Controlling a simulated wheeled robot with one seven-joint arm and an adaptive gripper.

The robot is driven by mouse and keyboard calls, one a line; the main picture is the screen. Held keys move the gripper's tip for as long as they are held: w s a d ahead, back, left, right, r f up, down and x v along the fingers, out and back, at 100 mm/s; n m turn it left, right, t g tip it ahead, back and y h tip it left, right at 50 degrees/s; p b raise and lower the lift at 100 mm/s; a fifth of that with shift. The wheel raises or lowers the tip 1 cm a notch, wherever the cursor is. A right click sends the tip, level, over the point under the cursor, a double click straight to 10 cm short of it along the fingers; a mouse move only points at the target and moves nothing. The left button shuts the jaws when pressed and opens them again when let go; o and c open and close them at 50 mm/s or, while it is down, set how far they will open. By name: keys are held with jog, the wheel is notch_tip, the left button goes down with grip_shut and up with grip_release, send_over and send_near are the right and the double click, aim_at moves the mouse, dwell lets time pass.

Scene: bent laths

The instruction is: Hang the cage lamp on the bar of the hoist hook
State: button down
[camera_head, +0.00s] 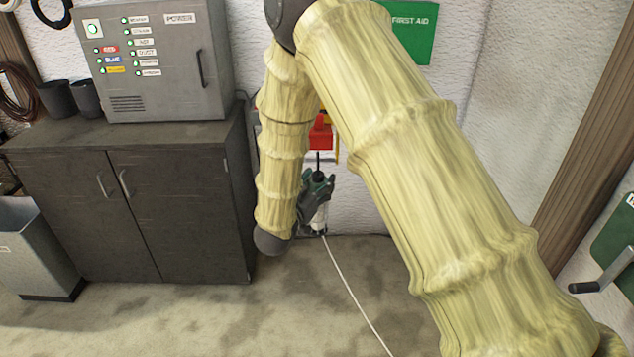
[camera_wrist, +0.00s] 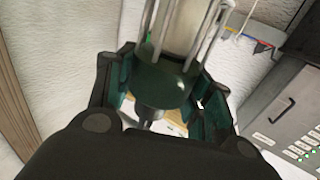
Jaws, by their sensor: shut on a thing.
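The cage lamp (camera_wrist: 160,85) has a dark green body and a cage of pale metal bars around a whitish bulb. In the wrist view my gripper (camera_wrist: 158,98) is shut on the green body, with the cage running out past the top edge. In the head view my gripper (camera_head: 318,186) is low beside my forearm, and the lamp (camera_head: 320,222) shows small and partly hidden there. A red block (camera_head: 320,137) with yellow edges is just above the gripper, partly behind my arm. It may belong to the hoist; I cannot make out the hook's bar.
A dark cabinet (camera_head: 120,215) with a grey power box (camera_head: 160,60) on it stands left of my arm. A white cord (camera_head: 350,288) runs from the lamp across the floor. A green crank panel (camera_head: 615,235) is at the right. My arm hides much of the wall.

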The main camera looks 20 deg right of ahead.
jog(key=shift+f, duration=0.15)
jog(key=c, duration=0.5)
grip_release()
jog(key=shift+s, duration=0.1)
